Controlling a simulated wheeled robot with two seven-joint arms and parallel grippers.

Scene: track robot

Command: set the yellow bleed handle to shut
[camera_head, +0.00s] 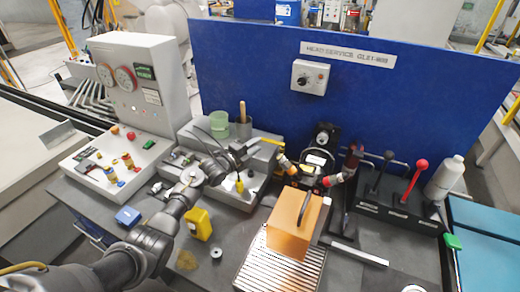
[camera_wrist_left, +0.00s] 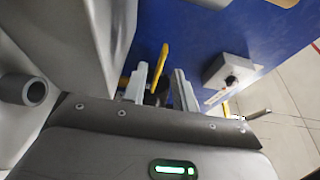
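The yellow bleed handle (camera_head: 239,186) is a small yellow lever over the grey block in the middle of the bench. In the left wrist view it is a narrow yellow bar (camera_wrist_left: 161,63) standing nearly upright in the picture, with a dark part below it. My left gripper (camera_head: 234,170) is right beside the handle in the head view. In the left wrist view its two fingers (camera_wrist_left: 160,82) are apart, with the handle in the gap between them. I cannot tell whether a finger touches it. My right gripper is in neither view.
A grey control box (camera_head: 145,80) stands left. The blue panel (camera_head: 400,100) carries a dial box (camera_head: 309,77). A green cup (camera_head: 219,125) stands behind my gripper. An orange block (camera_head: 290,225) sits on a ribbed plate (camera_head: 258,265).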

